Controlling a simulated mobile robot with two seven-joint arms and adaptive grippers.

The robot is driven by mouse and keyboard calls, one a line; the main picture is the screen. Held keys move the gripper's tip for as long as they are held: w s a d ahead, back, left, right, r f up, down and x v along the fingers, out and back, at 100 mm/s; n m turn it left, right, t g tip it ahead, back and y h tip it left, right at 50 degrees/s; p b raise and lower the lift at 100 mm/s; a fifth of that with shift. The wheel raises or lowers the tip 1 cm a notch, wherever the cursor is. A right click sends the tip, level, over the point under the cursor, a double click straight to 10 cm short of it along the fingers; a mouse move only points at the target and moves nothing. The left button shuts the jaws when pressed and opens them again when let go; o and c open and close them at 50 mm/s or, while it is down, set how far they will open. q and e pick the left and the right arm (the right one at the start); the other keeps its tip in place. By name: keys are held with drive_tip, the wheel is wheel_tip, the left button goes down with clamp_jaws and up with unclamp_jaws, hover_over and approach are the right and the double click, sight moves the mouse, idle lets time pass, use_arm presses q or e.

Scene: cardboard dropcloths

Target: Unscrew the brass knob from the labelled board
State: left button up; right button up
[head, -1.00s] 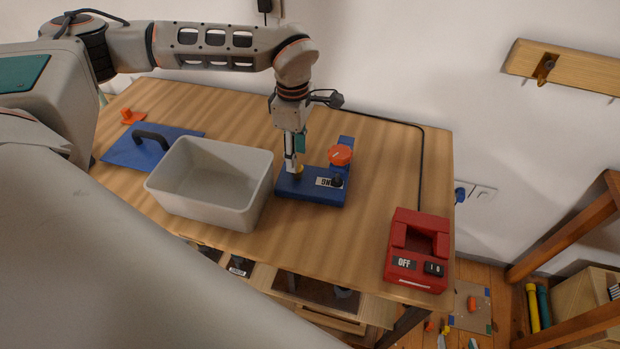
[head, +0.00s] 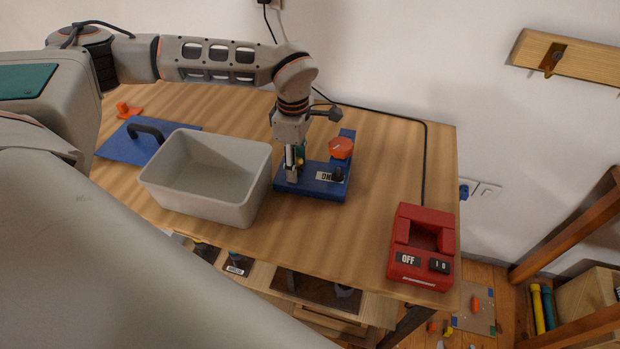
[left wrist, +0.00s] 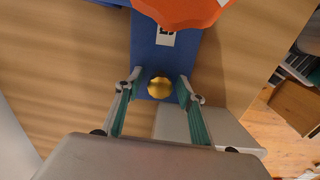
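The brass knob (left wrist: 160,87) is a round, golden knob on the blue board (left wrist: 150,55) in the left wrist view. In the head view only a bit of the knob (head: 301,161) shows behind a finger. My left gripper (left wrist: 160,84) points down at the board. It is open, one finger on each side of the brass knob, with a small gap on both sides. In the head view the left gripper (head: 295,170) stands over the board's left part.
An orange knob (head: 341,148) rises close to the gripper at the board's back. A grey bin (head: 243,215) stands just left of the board. A blue lid-like plate with a handle (head: 118,150) lies far left. A red switch box (head: 410,272) sits at front right.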

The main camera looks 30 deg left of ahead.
use_arm(q)
drive_tip(key=c, duration=0.9)
drive_tip(key=shift+n, duration=0.3)
drive_tip(key=n, duration=0.3)
drive_tip(key=shift+n+p, duration=0.3)
drive_tip(key=shift+p, duration=0.05)
drive_tip(key=shift+n, duration=1.4)
